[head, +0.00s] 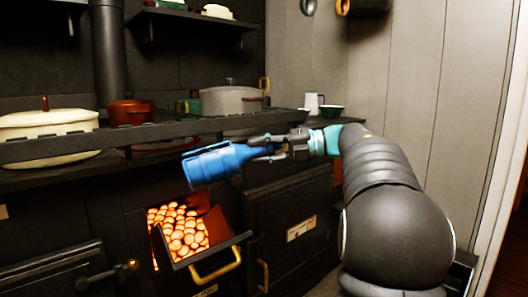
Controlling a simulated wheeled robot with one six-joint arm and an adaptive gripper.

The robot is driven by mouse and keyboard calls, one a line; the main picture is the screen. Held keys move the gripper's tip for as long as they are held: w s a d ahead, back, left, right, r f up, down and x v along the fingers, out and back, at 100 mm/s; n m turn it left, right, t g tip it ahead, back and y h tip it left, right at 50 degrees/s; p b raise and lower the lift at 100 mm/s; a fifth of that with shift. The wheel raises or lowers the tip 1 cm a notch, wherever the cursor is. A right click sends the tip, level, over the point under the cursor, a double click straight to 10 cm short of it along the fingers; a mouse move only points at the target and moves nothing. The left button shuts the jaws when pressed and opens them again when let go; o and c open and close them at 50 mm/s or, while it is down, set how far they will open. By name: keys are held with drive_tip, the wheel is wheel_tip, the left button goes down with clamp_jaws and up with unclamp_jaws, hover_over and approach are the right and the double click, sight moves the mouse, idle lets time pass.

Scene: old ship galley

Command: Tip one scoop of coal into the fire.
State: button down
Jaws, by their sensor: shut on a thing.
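My gripper (272,147) is shut on a blue scoop (216,164). The scoop's wide end points left and slightly down, above and to the right of the fire opening. I cannot see inside the scoop, so I cannot tell whether it holds coal. The fire (178,230) shows as a bed of glowing orange lumps inside the open stove hatch. The hatch's door (222,246) is tilted outward, with a brass handle (216,266) on its front. The scoop is apart from the glowing lumps.
A dark rail (100,145) runs along the stove's front edge, close behind the scoop. A cream pot (48,124), a red-brown pot (130,112) and a grey pot (231,100) stand on the stove top. A closed oven door (300,215) is right of the hatch.

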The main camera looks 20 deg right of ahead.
drive_tip(key=shift+w+a+r+n+g+h+p, duration=0.1)
drive_tip(key=shift+a+r+n+g+h+p, duration=0.15)
drive_tip(key=shift+a+r+h+p, duration=0.55)
drive_tip(key=shift+w+a+r+n+g+h+p, duration=0.15)
drive_tip(key=shift+a+r+h+p, duration=0.25)
drive_tip(key=shift+r+p, duration=0.85)
drive_tip(key=shift+a+r+n+g+h+p, duration=0.25)
drive_tip(key=shift+a+r+h+p, duration=0.25)
drive_tip(key=shift+r+h+p, duration=0.5)
drive_tip(key=a+r+h+p, duration=0.1)
drive_tip(key=a+p, duration=0.1)
drive_tip(key=a+r+g+h+p, duration=0.1)
drive_tip(key=a+p, duration=0.1)
drive_tip(key=w+a+r+n+h+p, duration=0.1)
drive_tip(key=a+p, duration=0.1)
drive_tip(key=shift+r+h, duration=0.3)
drive_tip(key=shift+w+a+r+g+h, duration=0.1)
drive_tip(key=shift+a+r+g+h, duration=0.15)
drive_tip(key=shift+a, duration=0.2)
drive_tip(key=shift+a+r+g+h, duration=0.1)
drive_tip(key=shift+a+h, duration=0.25)
drive_tip(key=shift+a, duration=0.1)
drive_tip(key=shift+d+f, duration=0.1)
